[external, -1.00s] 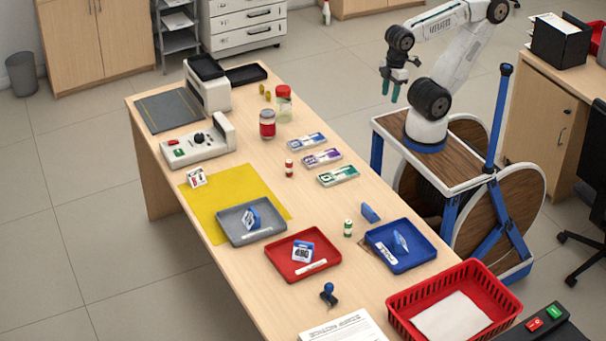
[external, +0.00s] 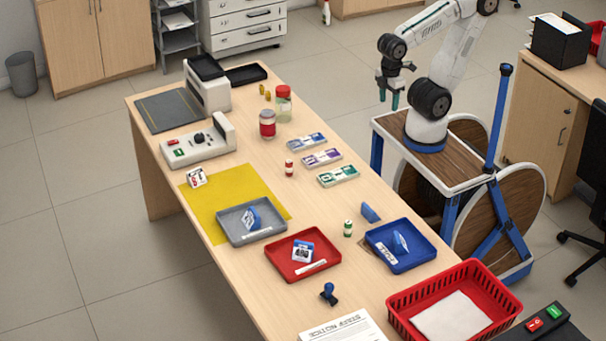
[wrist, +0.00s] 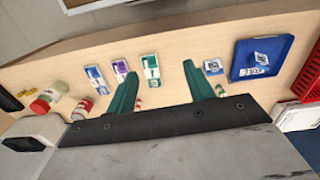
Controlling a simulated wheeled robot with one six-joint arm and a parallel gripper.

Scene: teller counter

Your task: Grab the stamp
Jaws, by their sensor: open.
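A stamp (external: 328,293) with a round blue knob and a dark base stands on the table near the front, in front of the red tray. I cannot make it out in the wrist view. My gripper (external: 389,97) is open and empty, high up beside the table's right edge and far from the stamp. Its two green fingers show spread apart in the wrist view (wrist: 162,77).
A red tray (external: 330,250), a grey tray (external: 272,233) and a blue tray (external: 428,252) hold small blocks. A red basket (external: 395,313) and a paper notice (external: 345,329) are near the stamp. Small red and green cylinders stand farther back.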

